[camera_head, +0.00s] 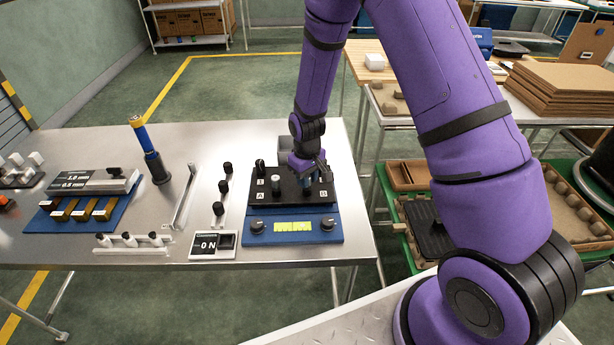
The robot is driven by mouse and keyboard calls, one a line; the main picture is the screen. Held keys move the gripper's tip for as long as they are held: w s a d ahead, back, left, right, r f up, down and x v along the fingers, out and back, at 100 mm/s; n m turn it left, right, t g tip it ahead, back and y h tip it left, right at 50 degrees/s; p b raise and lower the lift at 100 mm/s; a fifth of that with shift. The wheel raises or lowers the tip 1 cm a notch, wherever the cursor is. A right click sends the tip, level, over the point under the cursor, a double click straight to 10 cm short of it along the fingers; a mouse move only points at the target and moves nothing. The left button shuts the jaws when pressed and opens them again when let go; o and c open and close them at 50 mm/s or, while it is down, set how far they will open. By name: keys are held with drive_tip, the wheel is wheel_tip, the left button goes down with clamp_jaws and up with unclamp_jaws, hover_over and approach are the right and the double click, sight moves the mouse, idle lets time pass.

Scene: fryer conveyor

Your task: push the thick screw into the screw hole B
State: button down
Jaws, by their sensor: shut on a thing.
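The black screw board (290,198) sits on a blue base at the right of the steel table, with white letters A and B on its face. My gripper (309,177) is over the right half of the board, close above the B mark, pointing down. It is shut on a small grey-blue piece, apparently the thick screw (307,183), mostly hidden by the fingers. I cannot tell whether its tip is in screw hole B, which is hidden. A light metal screw (276,182) stands upright on the left half of the board.
The blue base (293,239) carries two black knobs and a lit display in front of the board. The table's right edge is close by.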

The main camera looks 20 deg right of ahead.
drive_tip(key=c, duration=0.8)
unclamp_jaws()
drive_tip(key=shift+r, duration=2.95)
wheel_tip(320, 180, up, 11)
